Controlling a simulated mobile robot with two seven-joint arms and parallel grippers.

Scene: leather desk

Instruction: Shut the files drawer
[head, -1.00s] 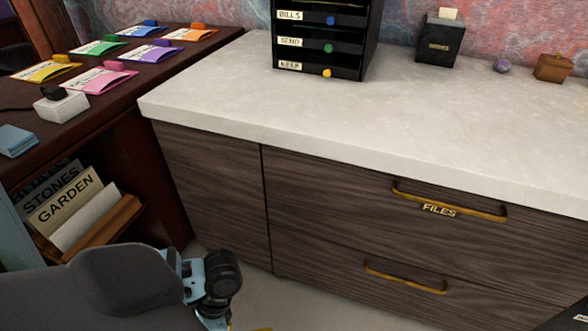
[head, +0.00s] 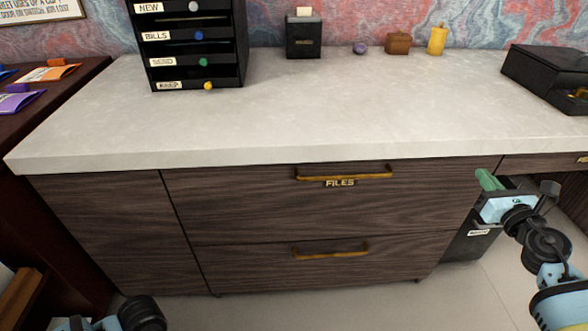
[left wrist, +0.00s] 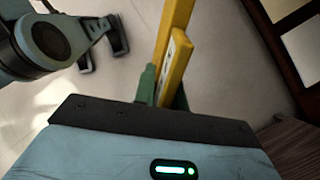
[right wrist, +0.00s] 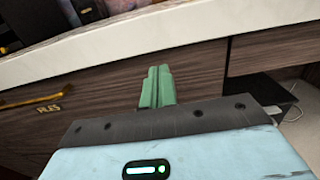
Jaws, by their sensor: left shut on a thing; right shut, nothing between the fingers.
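The files drawer (head: 225,205) is the upper dark wood front under the pale counter, with a brass handle (head: 345,175) and a FILES label. Its front looks flush with the panel beside it, with no visible gap. My right gripper (head: 487,180) is shut and empty, near the drawer's right end. Its green fingers (right wrist: 157,86) point towards the cabinet in the right wrist view; I cannot tell whether they touch. In the left wrist view my left gripper (left wrist: 160,90) is shut on a yellow bar (left wrist: 172,40) above the floor. The head view shows only part of that arm.
A lower drawer (head: 230,270) with its own brass handle looks shut. The counter (head: 300,120) holds a black letter rack (head: 190,45), small items and a black box (head: 545,75) at right. A dark bin (head: 468,245) stands right of the cabinet. Floor in front is clear.

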